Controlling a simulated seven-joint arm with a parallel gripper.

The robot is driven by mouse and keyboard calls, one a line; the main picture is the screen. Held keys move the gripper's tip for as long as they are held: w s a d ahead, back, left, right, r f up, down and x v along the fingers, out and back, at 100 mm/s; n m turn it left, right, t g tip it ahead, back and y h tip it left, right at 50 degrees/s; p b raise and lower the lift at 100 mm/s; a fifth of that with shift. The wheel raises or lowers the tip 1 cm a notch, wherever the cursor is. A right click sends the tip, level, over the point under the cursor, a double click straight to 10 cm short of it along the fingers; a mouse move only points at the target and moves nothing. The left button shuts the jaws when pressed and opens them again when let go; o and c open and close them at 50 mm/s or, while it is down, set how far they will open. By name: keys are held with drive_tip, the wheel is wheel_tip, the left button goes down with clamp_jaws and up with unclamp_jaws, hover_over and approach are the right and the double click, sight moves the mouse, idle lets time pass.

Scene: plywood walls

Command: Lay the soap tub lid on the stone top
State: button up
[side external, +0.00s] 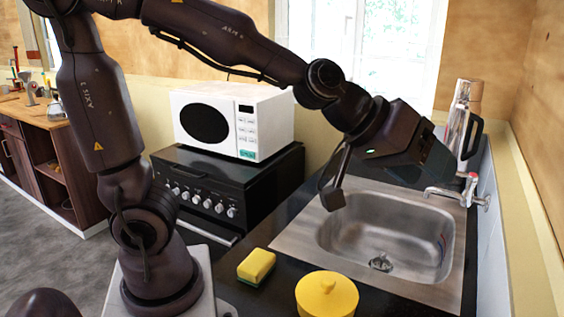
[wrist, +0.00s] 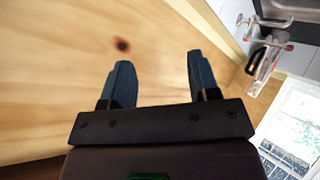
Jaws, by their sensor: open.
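The yellow soap tub (side external: 327,306) stands on the dark stone top (side external: 388,304) at the bottom of the side view, in front of the sink. Its round yellow lid (side external: 327,289), with a small knob, sits on the tub. My gripper (side external: 444,168) is raised over the right side of the sink, well away from the tub and lid. In the wrist view, its two blue-grey fingers (wrist: 160,78) are apart with nothing between them. The tub and lid are not in the wrist view.
A yellow-green sponge (side external: 256,267) lies left of the tub. The steel sink (side external: 290,245) and its tap (side external: 445,192) are below my gripper. A steel flask (side external: 461,118) stands close behind it. The plywood wall (wrist: 60,60) fills much of the wrist view.

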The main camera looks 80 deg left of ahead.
drive_tip(key=shift+o, duration=0.5)
drive_tip(key=s+a+f+m+g+y, duration=0.1)
drive_tip(key=s+a+g, duration=0.1)
drive_tip(key=s+a, duration=0.3)
drive_tip(key=s+a+f+m+g+y, duration=0.1)
drive_tip(key=s+a, duration=0.3)
drive_tip(key=s, duration=0.7)
drive_tip(key=shift+s+a+m+g+y, duration=0.15)
drive_tip(key=shift+a+m+g+y, duration=0.25)
drive_tip(key=shift+m+g+y, duration=0.35)
drive_tip(key=n+g, duration=0.6)
drive_tip(key=n, duration=1.2)
hover_over(328, 280)
drive_tip(key=f, duration=2.4)
drive_tip(key=shift+d+f, duration=0.1)
drive_tip(key=shift+d, duration=0.15)
drive_tip(key=shift+a+f, duration=0.15)
drive_tip(key=shift+f, duration=1.2)
drive_tip(key=shift+a+f, duration=0.15)
drive_tip(key=shift+f, duration=1.2)
